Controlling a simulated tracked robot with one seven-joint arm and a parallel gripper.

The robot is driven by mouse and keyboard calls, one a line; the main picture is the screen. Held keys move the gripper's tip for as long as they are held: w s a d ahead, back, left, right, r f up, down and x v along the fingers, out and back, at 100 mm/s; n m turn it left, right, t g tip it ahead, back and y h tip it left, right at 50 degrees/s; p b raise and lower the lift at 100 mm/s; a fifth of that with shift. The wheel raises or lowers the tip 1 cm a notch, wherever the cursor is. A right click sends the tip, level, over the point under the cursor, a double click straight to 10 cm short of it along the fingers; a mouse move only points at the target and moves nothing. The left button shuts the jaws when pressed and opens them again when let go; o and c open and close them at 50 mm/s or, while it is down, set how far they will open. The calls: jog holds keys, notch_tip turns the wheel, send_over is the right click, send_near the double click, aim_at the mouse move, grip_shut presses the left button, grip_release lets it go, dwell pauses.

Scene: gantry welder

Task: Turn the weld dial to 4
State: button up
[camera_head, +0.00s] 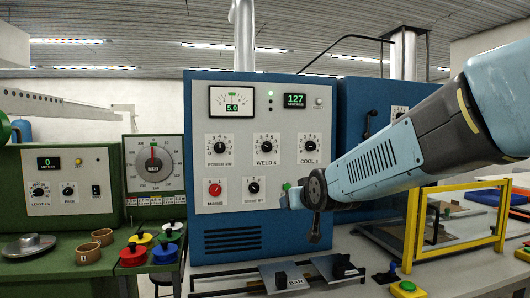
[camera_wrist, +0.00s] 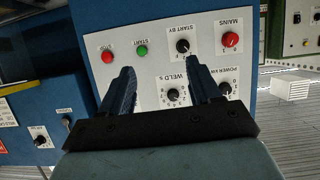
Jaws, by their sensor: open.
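The weld dial (camera_head: 266,146) is a black knob with a white pointer on a white label, in the middle of the upper dial row on the blue cabinet (camera_head: 220,85). Its setting is too small to read. In the wrist view, which is upside down, the weld dial (camera_wrist: 172,95) shows between and beyond the fingers. My gripper (camera_wrist: 160,68) is open and empty, its two blue fingers spread towards the panel. In the head view my gripper (camera_head: 294,196) is at the panel's lower right, below and right of the dial; its fingers are hardly distinguishable there.
The power dial (camera_head: 219,146) and cool dial (camera_head: 307,146) flank the weld dial. Below are the red mains knob (camera_head: 215,190) and a black start-by knob (camera_head: 254,187). Start (camera_wrist: 142,50) and stop (camera_wrist: 107,56) buttons sit near my fingers. A yellow frame (camera_head: 455,248) stands at right.

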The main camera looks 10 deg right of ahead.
jog(key=w+r+t, duration=0.5)
jog(key=w+t, duration=0.2)
jog(key=w, duration=0.6)
jog(key=n+t, duration=0.1)
jog(key=t, duration=0.1)
send_near(268, 149)
jog(key=shift+y, duration=0.4)
jog(key=x, duration=0.8)
jog(key=shift+w+d+r, duration=0.15)
jog(key=shift+w+d, duration=0.1)
jog(key=c, duration=1)
jog(key=shift+a, duration=0.1)
jog(key=shift+c, duration=0.2)
